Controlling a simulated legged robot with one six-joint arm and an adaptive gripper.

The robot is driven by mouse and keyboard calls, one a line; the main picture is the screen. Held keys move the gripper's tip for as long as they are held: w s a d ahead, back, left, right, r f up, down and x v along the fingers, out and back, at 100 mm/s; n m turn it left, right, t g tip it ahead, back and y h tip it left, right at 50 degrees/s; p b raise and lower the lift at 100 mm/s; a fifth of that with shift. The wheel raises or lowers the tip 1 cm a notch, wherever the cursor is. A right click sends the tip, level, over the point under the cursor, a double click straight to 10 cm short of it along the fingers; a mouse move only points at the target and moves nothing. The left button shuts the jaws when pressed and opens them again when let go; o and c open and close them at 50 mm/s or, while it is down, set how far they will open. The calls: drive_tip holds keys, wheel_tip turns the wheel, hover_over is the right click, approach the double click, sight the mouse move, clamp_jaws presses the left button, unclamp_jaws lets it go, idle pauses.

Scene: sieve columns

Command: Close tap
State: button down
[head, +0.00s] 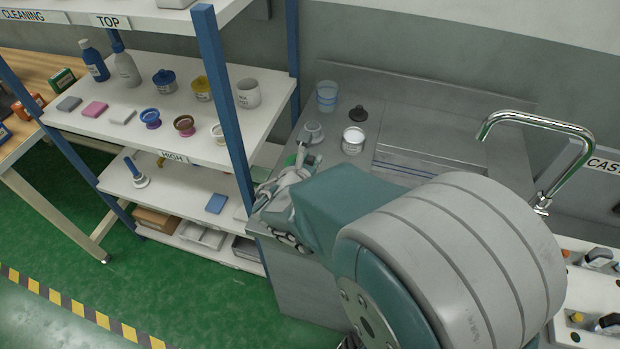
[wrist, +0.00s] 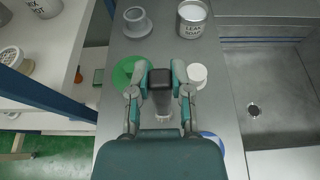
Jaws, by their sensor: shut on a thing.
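The chrome tap (head: 540,122) stands at the right in the head view. Its curved spout reaches left over the sink area, and a small fitting shows low on its post. I see no water stream, and cannot tell the handle's position. My gripper (wrist: 162,74) is well left of the tap, over the counter. It is shut on a dark, square-ended thing (wrist: 161,86) with a paler lower part. In the head view my arm partly hides the gripper and the sink.
The grey counter (wrist: 120,52) holds a leak soap tin (wrist: 191,20), a grey round-based piece (wrist: 137,20), a green disc (wrist: 122,73) and a white cap (wrist: 197,73). The sink basin (wrist: 285,80) lies to the right. A shelf rack with a blue post (head: 226,100) stands close on the left.

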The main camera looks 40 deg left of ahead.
drive_tip(key=shift+r, duration=0.65)
wheel_tip(320, 180, up, 2)
drive_tip(key=shift+s+d+r, duration=0.1)
drive_tip(key=shift+r, duration=0.1)
drive_tip(key=s+d+r, duration=0.8)
drive_tip(key=d+r, duration=0.1)
drive_tip(key=d, duration=0.2)
drive_tip(key=shift+d+r, duration=0.15)
drive_tip(key=shift+r, duration=0.05)
